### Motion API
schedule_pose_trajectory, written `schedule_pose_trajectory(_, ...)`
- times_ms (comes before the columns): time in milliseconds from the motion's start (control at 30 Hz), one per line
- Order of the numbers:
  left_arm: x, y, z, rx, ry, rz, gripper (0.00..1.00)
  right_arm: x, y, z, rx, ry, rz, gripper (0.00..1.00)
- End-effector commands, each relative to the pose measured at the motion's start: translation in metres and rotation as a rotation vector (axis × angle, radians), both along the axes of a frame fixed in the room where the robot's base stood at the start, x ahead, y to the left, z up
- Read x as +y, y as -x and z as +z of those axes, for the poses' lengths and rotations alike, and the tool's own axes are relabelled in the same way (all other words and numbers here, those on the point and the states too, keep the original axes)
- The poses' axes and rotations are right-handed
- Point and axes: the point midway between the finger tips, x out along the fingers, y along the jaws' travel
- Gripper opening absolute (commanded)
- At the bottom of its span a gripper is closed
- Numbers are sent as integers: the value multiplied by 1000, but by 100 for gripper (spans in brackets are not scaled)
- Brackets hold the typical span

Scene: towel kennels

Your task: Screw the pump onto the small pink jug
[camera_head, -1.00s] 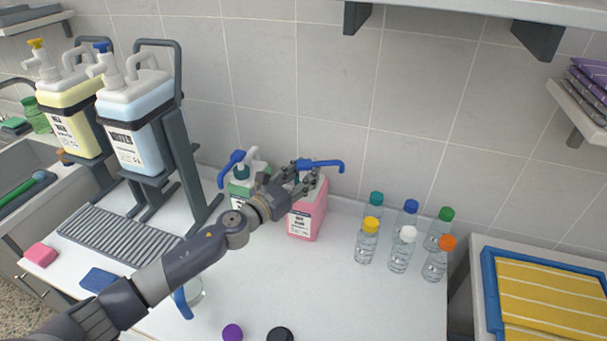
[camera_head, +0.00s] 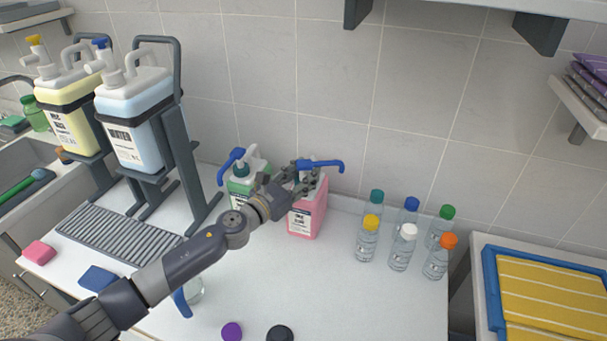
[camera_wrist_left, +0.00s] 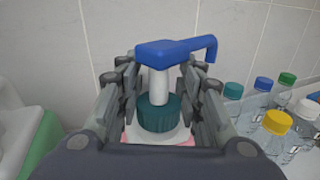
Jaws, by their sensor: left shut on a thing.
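The small pink jug (camera_head: 307,215) stands upright on the white counter near the back wall. A pump with a blue spout (camera_head: 322,165) sits at its neck, its spout pointing right. In the left wrist view the pump's blue head (camera_wrist_left: 175,50), white stem (camera_wrist_left: 158,82) and dark teal collar (camera_wrist_left: 158,113) stand upright between the fingers, over the jug's top (camera_wrist_left: 150,135). My left gripper (camera_head: 298,178) is shut on the pump, with fingers on both sides of the collar. Whether the thread is engaged is hidden. My right gripper is not in view.
A green jug (camera_head: 240,188) with its own blue-spouted pump stands close left of the pink jug. Several capped clear bottles (camera_head: 402,247) stand to the right. A purple cap (camera_head: 232,331) and a black cap (camera_head: 280,334) lie at the front. The counter's middle is clear.

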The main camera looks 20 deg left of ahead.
Motion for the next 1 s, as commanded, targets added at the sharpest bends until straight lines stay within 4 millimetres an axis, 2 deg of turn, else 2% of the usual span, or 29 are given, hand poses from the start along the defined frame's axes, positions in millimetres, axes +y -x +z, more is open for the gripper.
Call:
schedule_pose_trajectory(133,0,0,0,0,0,0,13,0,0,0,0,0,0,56)
schedule_pose_trajectory(167,0,0,0,0,0,0,37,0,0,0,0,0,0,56)
schedule_pose_trajectory(267,0,0,0,0,0,0,59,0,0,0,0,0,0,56)
schedule_pose_trajectory(667,1,2,-1,1,1,0,59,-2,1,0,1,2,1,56)
schedule_pose_trajectory(767,5,10,-2,1,1,0,59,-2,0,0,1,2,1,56)
schedule_pose_trajectory(1000,19,47,-2,3,0,0,59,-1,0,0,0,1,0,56)
